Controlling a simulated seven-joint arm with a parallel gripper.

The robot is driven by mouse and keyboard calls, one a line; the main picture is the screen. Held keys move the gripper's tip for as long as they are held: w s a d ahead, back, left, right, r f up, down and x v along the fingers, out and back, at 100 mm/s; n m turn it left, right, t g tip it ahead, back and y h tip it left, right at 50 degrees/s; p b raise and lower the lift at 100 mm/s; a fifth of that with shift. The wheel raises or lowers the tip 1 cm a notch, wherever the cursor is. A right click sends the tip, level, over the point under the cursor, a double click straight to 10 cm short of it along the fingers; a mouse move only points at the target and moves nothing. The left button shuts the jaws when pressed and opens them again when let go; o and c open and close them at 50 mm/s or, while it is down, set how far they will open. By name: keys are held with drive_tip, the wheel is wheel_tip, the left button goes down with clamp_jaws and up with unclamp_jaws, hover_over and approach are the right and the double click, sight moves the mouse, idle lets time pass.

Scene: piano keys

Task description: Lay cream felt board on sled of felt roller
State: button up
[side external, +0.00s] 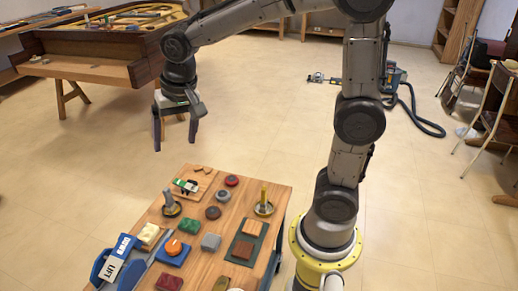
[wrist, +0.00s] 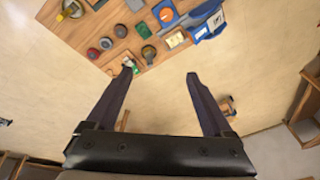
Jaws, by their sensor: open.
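My gripper (side external: 175,145) is open and empty, high above the floor beyond the far edge of the wooden worktable. In the wrist view its two fingers (wrist: 160,75) are spread with nothing between them. A small cream piece (side external: 149,233), which looks like the cream felt board, lies at the table's left edge; it also shows in the wrist view (wrist: 177,40).
The wooden table (side external: 193,216) is crowded with small blocks, round pieces and two upright-post stands (side external: 264,208). A green mat (side external: 262,231) carries tan and brown blocks. An orange knob sits on a blue base (side external: 173,248). A piano body (side external: 100,50) stands behind; open floor lies between.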

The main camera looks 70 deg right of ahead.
drive_tip(key=s+n+t, duration=0.2)
drive_tip(key=s+n, duration=0.5)
drive_tip(key=s, duration=1.2)
drive_tip(key=shift+s+d+r+n+y, duration=0.2)
drive_tip(key=shift+r+n+y, duration=0.1)
drive_tip(key=shift+n, duration=0.1)
